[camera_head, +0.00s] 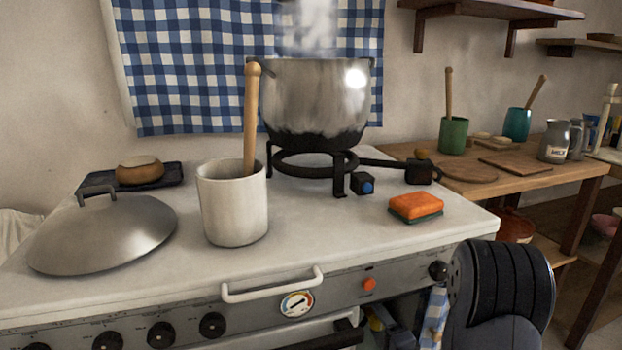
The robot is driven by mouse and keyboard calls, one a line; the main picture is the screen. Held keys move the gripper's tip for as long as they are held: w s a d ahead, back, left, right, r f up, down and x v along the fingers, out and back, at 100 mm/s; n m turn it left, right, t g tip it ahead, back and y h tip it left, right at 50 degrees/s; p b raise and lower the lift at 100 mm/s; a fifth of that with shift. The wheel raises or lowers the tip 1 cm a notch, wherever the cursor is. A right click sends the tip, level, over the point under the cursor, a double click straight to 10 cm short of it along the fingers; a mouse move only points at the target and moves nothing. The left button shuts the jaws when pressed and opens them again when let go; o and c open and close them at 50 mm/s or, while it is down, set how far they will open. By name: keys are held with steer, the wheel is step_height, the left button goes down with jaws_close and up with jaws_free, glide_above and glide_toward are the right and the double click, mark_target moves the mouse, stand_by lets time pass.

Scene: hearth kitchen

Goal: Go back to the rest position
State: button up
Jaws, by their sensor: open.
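My gripper's fingertips do not show in the head view. A dark ribbed, rounded part of my own arm rises at the lower right, in front of the stove's right end. Nothing held can be seen. A steaming metal pot (318,98) stands on a black burner ring (312,165) at the back of the white stove top (325,232). A cream crock (232,205) with a wooden-handled tool (251,120) stands in front of it to the left. A domed metal lid (105,235) lies at the left.
An orange and green sponge (416,207) lies at the stove's right side. A wooden table (505,182) at the right holds cups, boards and a jug (554,142). A white handle (272,286) juts from the stove front.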

steer(key=n, duration=0.4)
steer(key=shift+b, duration=0.4)
steer(key=n, duration=1)
steer(key=shift+s+d+n, duration=0.1)
steer(key=shift+n, duration=0.2)
steer(key=shift+s+d, duration=0.1)
steer(key=shift+s, duration=0.25)
